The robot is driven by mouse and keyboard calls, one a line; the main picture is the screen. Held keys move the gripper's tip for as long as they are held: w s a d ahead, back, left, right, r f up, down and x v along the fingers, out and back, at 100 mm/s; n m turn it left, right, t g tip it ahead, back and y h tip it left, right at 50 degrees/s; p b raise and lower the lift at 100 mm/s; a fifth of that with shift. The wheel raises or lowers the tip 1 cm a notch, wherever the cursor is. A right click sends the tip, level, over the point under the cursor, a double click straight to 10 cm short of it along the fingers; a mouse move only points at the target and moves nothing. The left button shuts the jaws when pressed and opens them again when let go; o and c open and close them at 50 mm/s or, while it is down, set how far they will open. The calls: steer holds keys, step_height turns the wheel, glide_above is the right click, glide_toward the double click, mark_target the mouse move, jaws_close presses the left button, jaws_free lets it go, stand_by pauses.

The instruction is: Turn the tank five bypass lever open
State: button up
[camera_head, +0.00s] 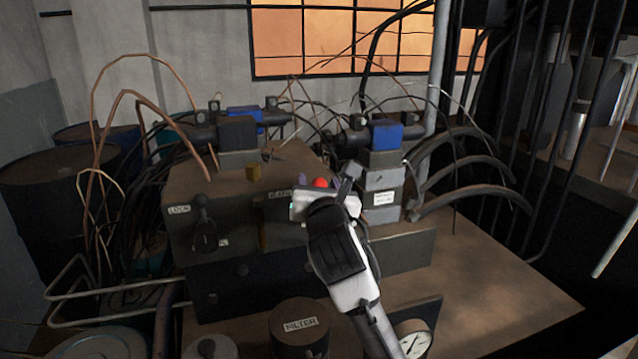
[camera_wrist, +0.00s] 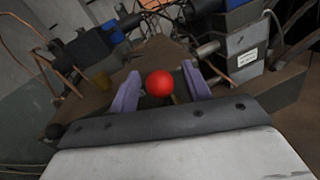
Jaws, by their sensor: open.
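A round red knob (camera_head: 320,183) shows just beyond my gripper (camera_head: 323,178) on the block in the head view. In the wrist view the red knob (camera_wrist: 159,84) sits between the two purple fingers of my gripper (camera_wrist: 160,75), with a gap on each side. My gripper is open and holds nothing. A short brownish stem shows below the knob. The rest of the lever, and any tank number on it, is hidden behind my gripper and hand, so I cannot tell its setting.
A dark handle (camera_head: 204,218) hangs on the block's left front, by a label (camera_head: 179,210) reading LOCK. Blue-capped valves (camera_head: 386,134) and hoses stand behind and right. A FILTER-type canister (camera_head: 300,325) and a gauge (camera_head: 412,338) are in front. The bench is clear at right.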

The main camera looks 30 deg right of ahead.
jaws_close()
